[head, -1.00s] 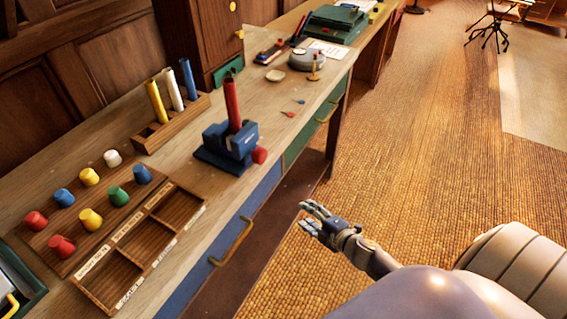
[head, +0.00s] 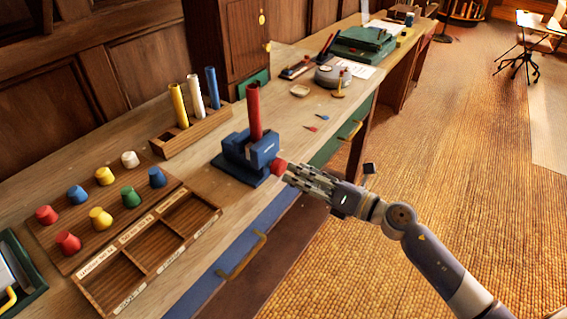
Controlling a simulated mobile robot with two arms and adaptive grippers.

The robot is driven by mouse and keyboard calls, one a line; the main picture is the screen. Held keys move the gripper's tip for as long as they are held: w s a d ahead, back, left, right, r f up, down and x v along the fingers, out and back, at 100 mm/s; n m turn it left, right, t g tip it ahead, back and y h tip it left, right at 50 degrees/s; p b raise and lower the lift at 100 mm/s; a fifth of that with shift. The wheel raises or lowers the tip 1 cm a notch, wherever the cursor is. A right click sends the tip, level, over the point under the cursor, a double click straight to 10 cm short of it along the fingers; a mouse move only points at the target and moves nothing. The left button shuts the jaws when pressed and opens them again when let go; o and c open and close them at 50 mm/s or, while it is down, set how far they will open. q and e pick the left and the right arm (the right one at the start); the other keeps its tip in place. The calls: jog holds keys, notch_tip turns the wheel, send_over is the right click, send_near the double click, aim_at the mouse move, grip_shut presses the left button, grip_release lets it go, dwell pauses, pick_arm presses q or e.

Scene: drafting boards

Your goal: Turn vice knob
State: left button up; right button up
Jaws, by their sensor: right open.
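The blue vice (head: 247,158) stands near the front edge of the wooden bench and holds an upright red tube (head: 254,110). Its red knob (head: 279,167) sticks out on the right side, toward the bench's front edge. My right gripper (head: 290,173) is open, with its fingertips right at the knob. Whether the fingers touch the knob or lie around it I cannot tell. My left gripper is not in view.
A wooden rack (head: 193,133) with yellow, white and blue tubes stands behind the vice. A board of coloured pegs (head: 130,213) and a divided tray (head: 150,249) lie to the left. Floor in front is open.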

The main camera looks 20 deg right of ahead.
aim_at(284, 168)
jog(key=p+x, duration=0.1)
jog(key=x, duration=0.4)
jog(key=shift+w+a, duration=0.2)
jog(key=shift+c, duration=0.6)
jog(key=c, duration=0.7)
jog(key=shift+o, duration=0.2)
jog(key=shift+r+m+p, duration=0.2)
jog(key=shift+m+p, duration=0.4)
jog(key=shift+p, duration=0.1)
jog(key=shift+m+p, duration=0.4)
jog(key=shift+m, duration=0.1)
jog(key=shift+f+m, duration=0.2)
jog(key=shift+m, duration=0.5)
jog(key=shift+f, duration=0.1)
